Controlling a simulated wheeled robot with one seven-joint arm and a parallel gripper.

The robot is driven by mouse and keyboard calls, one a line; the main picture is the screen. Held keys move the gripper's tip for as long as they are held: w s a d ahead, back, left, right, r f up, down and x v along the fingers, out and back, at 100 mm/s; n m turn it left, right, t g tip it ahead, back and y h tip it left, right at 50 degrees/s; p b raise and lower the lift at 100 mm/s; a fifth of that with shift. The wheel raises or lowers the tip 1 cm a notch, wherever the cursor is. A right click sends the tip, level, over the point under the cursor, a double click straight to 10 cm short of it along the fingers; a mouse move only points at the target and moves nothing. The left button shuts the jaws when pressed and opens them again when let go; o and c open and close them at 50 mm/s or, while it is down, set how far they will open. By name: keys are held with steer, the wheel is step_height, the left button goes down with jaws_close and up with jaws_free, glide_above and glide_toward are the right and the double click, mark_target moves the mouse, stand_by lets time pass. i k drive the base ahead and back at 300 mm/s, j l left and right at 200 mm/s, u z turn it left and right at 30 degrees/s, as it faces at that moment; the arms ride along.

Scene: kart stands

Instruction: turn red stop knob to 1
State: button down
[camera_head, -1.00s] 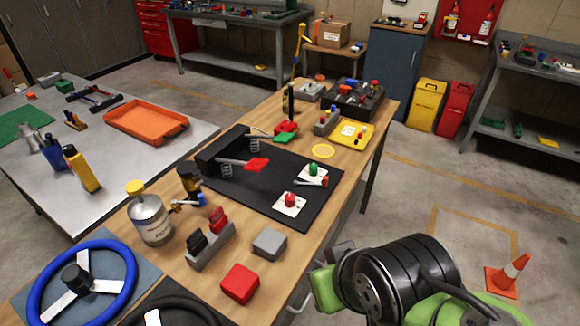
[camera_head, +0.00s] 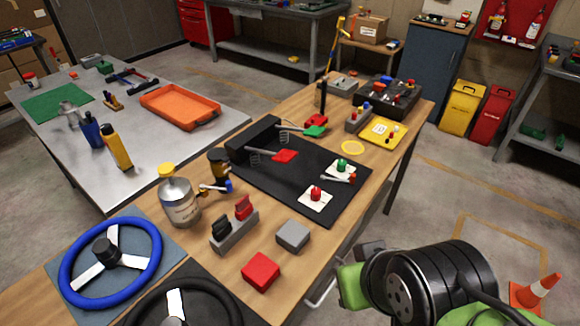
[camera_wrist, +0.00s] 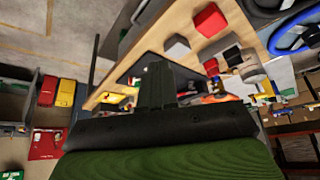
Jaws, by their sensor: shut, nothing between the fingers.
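The red stop knob (camera_head: 316,193) sits on a white square plate (camera_head: 309,202) at the front of the black mat (camera_head: 258,176) in the head view. My gripper (camera_head: 352,268) is at the lower right, off the table's right edge, well apart from the red knob. In the wrist view my gripper (camera_wrist: 170,75) is shut and empty, and it hides part of the table. I cannot make out the red knob there.
A grey block (camera_head: 293,235) and a red block (camera_head: 261,272) lie at the near table edge. Steering wheels (camera_head: 110,254) lie nearer. The floor right of the table is clear up to the cone (camera_head: 533,290).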

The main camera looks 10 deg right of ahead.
mark_target(315, 193)
steer(key=i+l+u, duration=0.15)
steer(key=u, duration=0.3)
steer(key=i+l+u, duration=0.15)
steer(key=u, duration=0.25)
steer(key=l+u, duration=0.3)
steer(key=u, duration=0.15)
steer(key=i+l, duration=0.05)
